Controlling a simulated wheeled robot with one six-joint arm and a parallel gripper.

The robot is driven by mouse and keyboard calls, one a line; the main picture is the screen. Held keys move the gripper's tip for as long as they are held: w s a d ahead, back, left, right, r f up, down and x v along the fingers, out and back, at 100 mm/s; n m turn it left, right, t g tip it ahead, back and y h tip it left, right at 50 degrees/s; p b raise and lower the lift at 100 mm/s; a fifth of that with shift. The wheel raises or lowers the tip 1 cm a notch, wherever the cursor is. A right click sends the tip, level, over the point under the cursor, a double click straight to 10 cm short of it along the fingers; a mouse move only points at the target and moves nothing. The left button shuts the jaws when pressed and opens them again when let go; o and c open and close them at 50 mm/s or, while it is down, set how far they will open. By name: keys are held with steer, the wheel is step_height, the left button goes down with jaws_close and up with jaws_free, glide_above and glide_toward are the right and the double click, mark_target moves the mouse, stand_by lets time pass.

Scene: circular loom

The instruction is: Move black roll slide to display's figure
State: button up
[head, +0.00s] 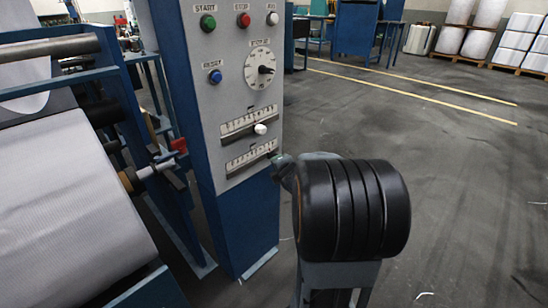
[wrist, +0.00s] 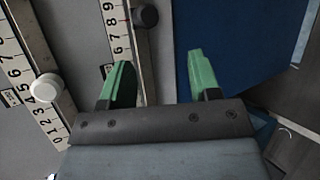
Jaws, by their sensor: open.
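The knob is beyond the fingertips, nearer the left one in the picture; contact is not visible. No display with a figure is seen in either view.
The white slide knob (wrist: 46,87) is on the neighbouring scale, also in the head view (head: 260,129). A loom roll (head: 60,210) stands left. Open floor (head: 450,150) lies right.

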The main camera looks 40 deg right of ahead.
mark_target(273, 156)
steer(key=s+d+f+n+t+y, duration=0.1)
steer(key=s+d+n+t+y, duration=0.2)
steer(key=n, duration=0.6)
steer(key=s+d+f+n+t+y, duration=0.1)
steer(key=s+d+n+t+y, duration=0.2)
steer(key=n, duration=0.6)
steer(key=shift+y, duration=0.6)
steer(key=w, duration=0.4)
steer(key=w+a+b, duration=0.1)
steer(key=w, duration=0.9)
steer(key=shift+w+a+f+b, duration=0.15)
steer(key=shift+w+a+b, duration=0.05)
steer(key=shift+a+b, duration=0.2)
jaws_close()
